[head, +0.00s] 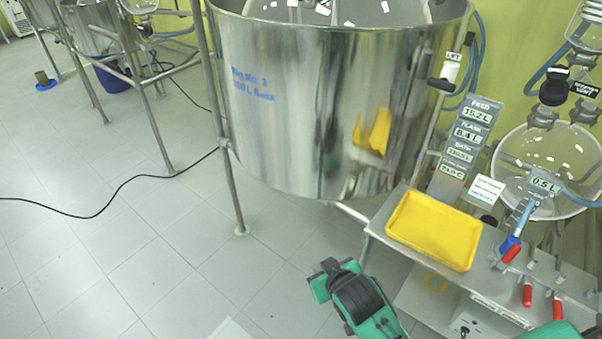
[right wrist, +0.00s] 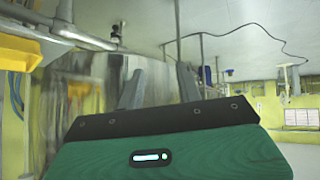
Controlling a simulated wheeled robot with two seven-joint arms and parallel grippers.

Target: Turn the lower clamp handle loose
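I cannot pick out the lower clamp handle with certainty. A black knob (head: 553,92) sits on the glassware column at the upper right in the head view. A black lever (head: 440,84) projects beside the large steel tank (head: 300,100), under a LIFT label. My right gripper (head: 328,276), green and black, is over the floor, in front of the tank and left of the yellow tray. In the right wrist view its two grey fingers (right wrist: 158,88) stand apart with nothing seen held between them. My left gripper is not seen.
A yellow tray (head: 435,229) lies on the steel bench right of my gripper. Red-handled valves (head: 527,295) and a glass vessel (head: 548,165) are at the right. A black cable (head: 130,180) crosses the tiled floor at left, which is mostly clear.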

